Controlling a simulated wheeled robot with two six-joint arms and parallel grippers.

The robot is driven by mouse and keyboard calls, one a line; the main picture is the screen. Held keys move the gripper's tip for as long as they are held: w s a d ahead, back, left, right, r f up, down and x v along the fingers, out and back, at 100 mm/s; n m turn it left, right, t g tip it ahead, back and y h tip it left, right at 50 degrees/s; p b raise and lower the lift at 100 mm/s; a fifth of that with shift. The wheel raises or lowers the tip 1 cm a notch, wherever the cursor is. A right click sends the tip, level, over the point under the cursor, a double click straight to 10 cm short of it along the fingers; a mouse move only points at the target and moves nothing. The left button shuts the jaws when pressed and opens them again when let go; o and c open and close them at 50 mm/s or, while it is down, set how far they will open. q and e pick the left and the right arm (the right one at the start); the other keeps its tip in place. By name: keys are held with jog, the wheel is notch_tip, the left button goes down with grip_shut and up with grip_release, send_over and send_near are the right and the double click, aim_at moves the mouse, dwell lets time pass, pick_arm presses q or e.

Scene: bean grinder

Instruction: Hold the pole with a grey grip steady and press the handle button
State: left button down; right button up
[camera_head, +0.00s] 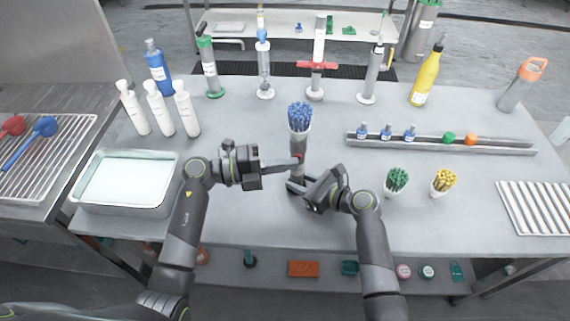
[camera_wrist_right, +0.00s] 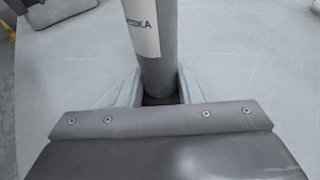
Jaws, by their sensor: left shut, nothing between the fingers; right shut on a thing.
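A grey pole (camera_head: 297,146) stands upright near the middle of the table, with a small red spot on it at the left fingertips. My right gripper (camera_head: 298,186) is shut around its lower part. In the right wrist view the grey pole (camera_wrist_right: 158,72) rises between the fingers of my right gripper (camera_wrist_right: 158,92), with a white label ending in "SKA". My left gripper (camera_head: 297,161) is shut and empty, its tips at the pole by the red spot. I cannot tell whether they touch it. The fingers partly hide the pole.
A cup of blue sticks (camera_head: 299,117) appears directly above the pole. Cups of green sticks (camera_head: 397,181) and yellow sticks (camera_head: 443,182) stand to the right. A metal rail (camera_head: 500,150) holds small bottles. White bottles (camera_head: 186,110) and a tray (camera_head: 128,207) are at left.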

jog(key=shift+s+f, duration=0.1)
jog(key=shift+f, duration=0.1)
pick_arm(q)
jog(key=shift+w, duration=0.9)
pick_arm(e)
jog(key=shift+f, duration=0.1)
pick_arm(q)
jog(key=s+a, duration=0.6)
jog(key=a, duration=0.3)
jog(key=shift+s+a, duration=0.2)
jog(key=shift+a, duration=0.2)
jog(key=shift+r, duration=0.1)
jog(key=shift+w, duration=0.15)
pick_arm(e)
jog(key=o, duration=0.8)
